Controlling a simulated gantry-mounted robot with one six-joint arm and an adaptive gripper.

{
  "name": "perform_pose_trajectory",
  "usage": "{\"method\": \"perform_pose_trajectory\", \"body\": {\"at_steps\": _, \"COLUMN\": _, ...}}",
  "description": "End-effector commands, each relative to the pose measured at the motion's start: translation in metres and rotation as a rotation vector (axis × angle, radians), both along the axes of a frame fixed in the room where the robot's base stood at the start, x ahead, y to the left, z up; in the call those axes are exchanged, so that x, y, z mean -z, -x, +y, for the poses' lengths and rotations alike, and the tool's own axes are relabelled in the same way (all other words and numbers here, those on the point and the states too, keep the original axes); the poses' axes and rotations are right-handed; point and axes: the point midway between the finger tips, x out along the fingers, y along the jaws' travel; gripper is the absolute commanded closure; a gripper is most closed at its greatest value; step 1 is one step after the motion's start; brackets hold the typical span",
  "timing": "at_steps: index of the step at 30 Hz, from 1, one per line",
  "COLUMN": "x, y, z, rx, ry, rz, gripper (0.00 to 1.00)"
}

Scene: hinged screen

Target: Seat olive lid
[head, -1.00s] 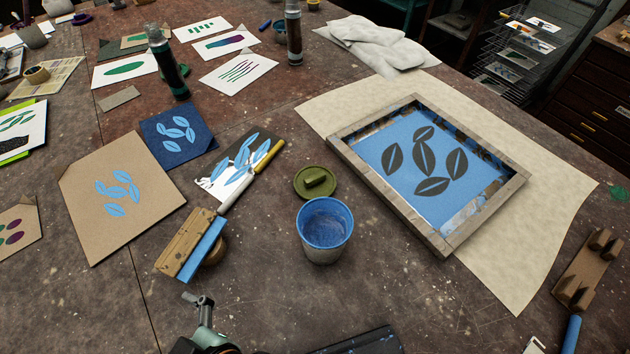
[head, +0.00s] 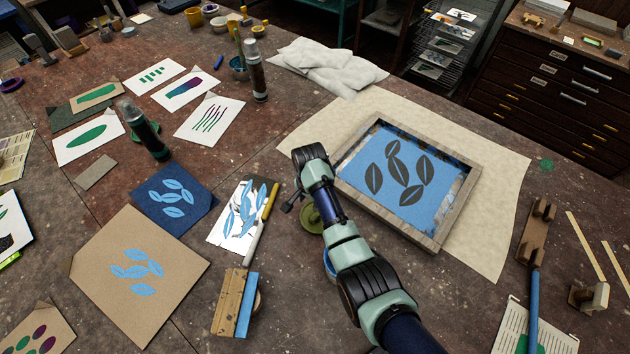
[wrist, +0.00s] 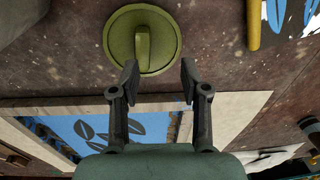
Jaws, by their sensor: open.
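The olive lid (wrist: 166,38) is a round disc with a raised bar handle (wrist: 142,46), lying handle up on the table. In the head view the lid (head: 308,222) is partly hidden behind my arm. My gripper (wrist: 158,75) is open and empty. In the wrist view its fingertips overlap the lid's near edge, with the left finger closer to the handle; I cannot tell their height above it. The pot with blue ink (head: 327,264) stands just in front of the lid, mostly covered by my arm.
The wooden framed screen (head: 463,206) lies right of the lid on a pale sheet (head: 505,190). A spatula with a yellow handle (head: 269,202) and an inked card (head: 224,231) lie to the left. A wooden squeegee (head: 229,303) lies at front left, near the pot.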

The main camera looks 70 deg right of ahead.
Motion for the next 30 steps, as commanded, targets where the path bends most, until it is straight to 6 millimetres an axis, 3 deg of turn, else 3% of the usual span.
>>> {"method": "perform_pose_trajectory", "body": {"at_steps": 1, "x": -0.006, "y": 0.013, "z": -0.009, "rx": 0.057, "ry": -0.027, "rz": 0.023, "gripper": 0.54}}
{"method": "perform_pose_trajectory", "body": {"at_steps": 5, "x": 0.0, "y": 0.025, "z": -0.015, "rx": 0.116, "ry": -0.054, "rz": 0.045, "gripper": 0.54}}
{"method": "perform_pose_trajectory", "body": {"at_steps": 14, "x": 0.016, "y": 0.025, "z": -0.014, "rx": 0.113, "ry": -0.053, "rz": 0.046, "gripper": 0.54}}
{"method": "perform_pose_trajectory", "body": {"at_steps": 28, "x": 0.084, "y": 0.024, "z": -0.013, "rx": 0.111, "ry": -0.052, "rz": 0.045, "gripper": 0.54}}
{"method": "perform_pose_trajectory", "body": {"at_steps": 30, "x": 0.074, "y": 0.024, "z": -0.013, "rx": 0.11, "ry": -0.052, "rz": 0.044, "gripper": 0.64}}
